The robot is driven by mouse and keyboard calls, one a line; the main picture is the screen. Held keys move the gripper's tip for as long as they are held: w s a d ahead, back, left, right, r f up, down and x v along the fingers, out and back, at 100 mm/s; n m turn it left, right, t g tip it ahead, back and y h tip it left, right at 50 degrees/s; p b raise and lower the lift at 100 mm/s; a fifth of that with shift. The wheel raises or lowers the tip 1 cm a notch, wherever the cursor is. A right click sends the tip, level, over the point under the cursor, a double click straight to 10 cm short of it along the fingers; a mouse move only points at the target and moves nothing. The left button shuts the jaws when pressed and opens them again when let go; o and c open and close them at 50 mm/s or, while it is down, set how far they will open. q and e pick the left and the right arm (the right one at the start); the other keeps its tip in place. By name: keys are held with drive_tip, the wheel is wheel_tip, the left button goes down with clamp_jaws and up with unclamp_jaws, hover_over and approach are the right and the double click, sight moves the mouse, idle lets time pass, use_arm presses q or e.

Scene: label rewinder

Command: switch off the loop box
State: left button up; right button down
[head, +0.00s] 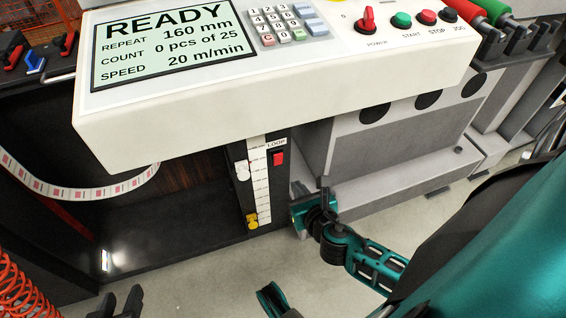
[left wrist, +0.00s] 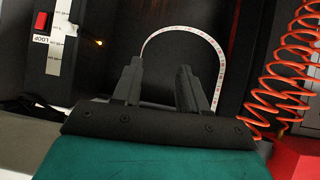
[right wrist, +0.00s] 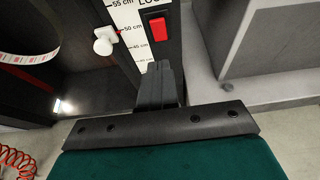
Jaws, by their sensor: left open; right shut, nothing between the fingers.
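The loop box (head: 240,178) is a narrow dark upright box under the console, with a white centimetre scale and a LOOP label. Its red rocker switch (head: 278,158) sits just below the label; the switch also shows in the right wrist view (right wrist: 158,29) and left wrist view (left wrist: 41,21). I cannot tell which way it is tipped. My right gripper (right wrist: 159,68) is shut and empty, its fingertips just below the switch in that picture; contact is not visible. My left gripper (head: 118,300) is open and empty at the lower left; its fingers also show in the left wrist view (left wrist: 158,72).
The white console (head: 280,95) overhangs the box. A printed label strip (head: 90,192) hangs in a loop at left. A grey cabinet (head: 385,150) stands to the right. Red coiled hose (head: 20,285) hangs lower left.

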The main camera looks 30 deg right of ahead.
drive_tip(key=b, duration=0.2)
approach(279, 157)
wheel_tip(279, 157, down, 3)
drive_tip(key=w, duration=0.2)
drive_tip(key=shift+w+d, duration=0.2)
drive_tip(key=shift+w, duration=0.4)
drive_tip(key=shift+w+d, duration=0.25)
drive_tip(key=shift+w, duration=0.3)
drive_tip(key=shift+w+d+r, duration=0.15)
drive_tip(key=shift+w, duration=0.55)
use_arm(q)
drive_tip(key=shift+w+d+f+h, duration=0.25)
drive_tip(key=shift+d+f+h, duration=0.05)
drive_tip(key=shift+d+f, duration=0.15)
